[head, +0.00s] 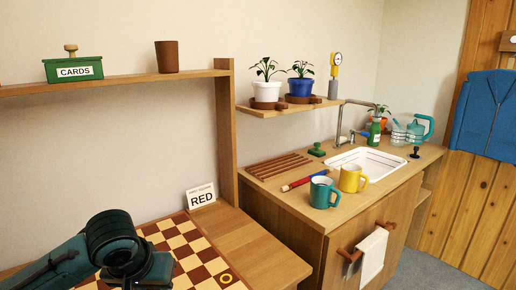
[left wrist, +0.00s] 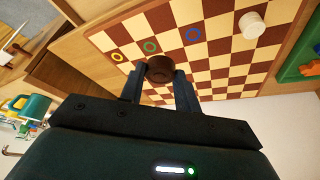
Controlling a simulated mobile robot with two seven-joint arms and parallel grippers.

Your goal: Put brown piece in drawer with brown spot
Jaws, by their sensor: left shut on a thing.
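A round dark brown piece (left wrist: 160,67) sits between the two fingers of my left gripper (left wrist: 158,76) in the left wrist view. The fingers are shut on it, over the brown and cream checkered board (left wrist: 215,50). Whether the piece touches the board is unclear. In the head view my left arm covers part of the board (head: 180,246), and the fingers and piece are hidden. A dark recess (left wrist: 62,72) that may be an open drawer shows beside the board in the left wrist view. I cannot make out a brown spot. My right gripper is not in view.
A white piece (left wrist: 252,25) stands on the board. The wooden top (head: 245,245) right of the board is clear. Mugs (head: 323,192) stand on the sink counter.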

